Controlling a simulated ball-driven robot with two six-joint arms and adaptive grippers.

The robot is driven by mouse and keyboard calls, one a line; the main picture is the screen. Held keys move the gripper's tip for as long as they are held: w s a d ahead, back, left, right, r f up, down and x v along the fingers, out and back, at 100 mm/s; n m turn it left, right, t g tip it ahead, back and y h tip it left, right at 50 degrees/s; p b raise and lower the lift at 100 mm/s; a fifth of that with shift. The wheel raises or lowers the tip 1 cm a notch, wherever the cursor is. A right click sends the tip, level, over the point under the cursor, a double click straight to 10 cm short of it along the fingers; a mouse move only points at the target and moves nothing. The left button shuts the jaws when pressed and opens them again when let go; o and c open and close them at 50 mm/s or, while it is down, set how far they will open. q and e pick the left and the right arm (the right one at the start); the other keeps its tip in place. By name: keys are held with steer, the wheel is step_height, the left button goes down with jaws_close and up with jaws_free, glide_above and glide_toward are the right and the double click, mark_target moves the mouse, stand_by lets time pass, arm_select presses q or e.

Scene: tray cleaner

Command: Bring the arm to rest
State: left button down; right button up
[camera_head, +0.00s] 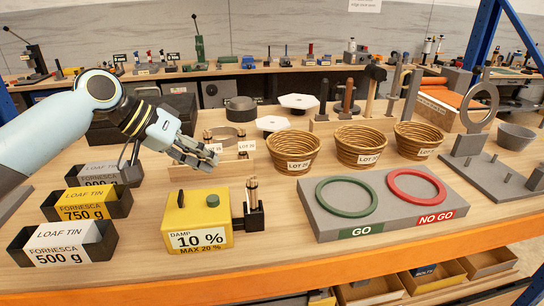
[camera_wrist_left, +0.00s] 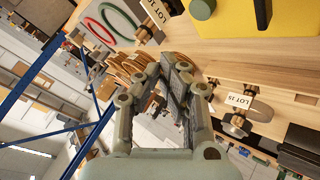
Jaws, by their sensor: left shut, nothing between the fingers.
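My left arm (camera_head: 50,135) comes in from the left in the head view and reaches over the wooden bench (camera_head: 130,250). Its gripper (camera_head: 211,158) is shut and empty, held in the air above the bench, behind the yellow damp box (camera_head: 200,240). It points right and slightly down. In the left wrist view, the fingers of the gripper (camera_wrist_left: 178,68) are close together with nothing between them. My right gripper does not show in either view.
Three loaf tins (camera_head: 62,243) stand at left. Behind the gripper are lot-tagged pieces (camera_head: 222,134); to its right stand three wicker baskets (camera_head: 293,152). A grey GO/NO GO board (camera_head: 385,222) holds green and red rings. Bare bench shows at front left.

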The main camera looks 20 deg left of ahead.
arm_select(q)
steer(key=s+d+f+m+g+y, duration=0.1)
steer(key=s+d+f, duration=0.2)
steer(key=s+f, duration=0.15)
steer(key=s+d+f+g+y, duration=0.1)
steer(key=s+d+f, duration=0.15)
steer(key=s, duration=0.35)
steer(key=s+a+y, duration=0.2)
steer(key=s+y, duration=0.4)
steer(key=s, duration=1)
step_height(320, 180, down, 37)
steer(key=s+a+g+b, duration=0.2)
steer(key=b, duration=1)
steer(key=s+f+b, duration=0.5)
steer(key=s+f, duration=0.4)
steer(key=f, duration=0.4)
steer(key=s+a+f+n+g+b, duration=0.1)
steer(key=s+f+b, duration=0.3)
steer(key=s+f, duration=0.5)
step_height(320, 180, down, 5)
steer(key=shift+s+f+b, duration=0.1)
steer(key=shift+s+b, duration=0.3)
